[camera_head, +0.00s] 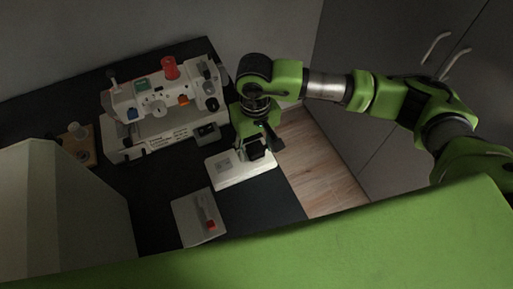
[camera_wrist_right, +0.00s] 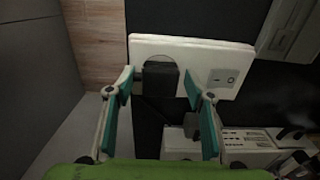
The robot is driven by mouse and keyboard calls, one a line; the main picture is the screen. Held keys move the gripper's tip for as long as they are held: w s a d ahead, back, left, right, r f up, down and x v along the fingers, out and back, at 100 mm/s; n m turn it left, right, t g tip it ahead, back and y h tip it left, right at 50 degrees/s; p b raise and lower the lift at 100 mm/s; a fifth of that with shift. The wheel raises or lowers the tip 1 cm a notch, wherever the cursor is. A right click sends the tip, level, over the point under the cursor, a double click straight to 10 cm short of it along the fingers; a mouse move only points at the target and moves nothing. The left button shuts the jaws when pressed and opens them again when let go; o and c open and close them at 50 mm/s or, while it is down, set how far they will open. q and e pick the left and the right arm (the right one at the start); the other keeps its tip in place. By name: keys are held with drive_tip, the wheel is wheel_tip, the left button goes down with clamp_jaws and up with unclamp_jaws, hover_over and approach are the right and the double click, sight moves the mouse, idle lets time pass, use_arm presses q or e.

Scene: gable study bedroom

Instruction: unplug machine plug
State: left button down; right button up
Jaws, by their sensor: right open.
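A black plug (camera_wrist_right: 160,77) sits at the round socket of a white socket board (camera_wrist_right: 205,50), which also has a switch. The board lies on the dark table in the head view (camera_head: 232,180). My right gripper (camera_wrist_right: 158,86) is open, with its teal-padded fingers on either side of the plug; I cannot tell whether they touch it. In the head view my right gripper (camera_head: 262,138) is above the board and hides part of it. The white sewing machine (camera_head: 150,122) stands left of the board. My left gripper is not in view.
A pale plate (camera_head: 185,222) with a small grey and red item lies nearer on the table. A wooden block (camera_head: 88,155) with a clear cup stands at the left. Grey cabinet doors (camera_head: 390,45) and the wooden floor (camera_head: 318,165) are right of the table edge.

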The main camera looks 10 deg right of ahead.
sight(255, 147)
idle(0.4)
drive_tip(key=shift+b, duration=0.5)
clamp_jaws()
drive_tip(key=shift+r+p, duration=0.65)
drive_tip(key=shift+r, duration=2.35)
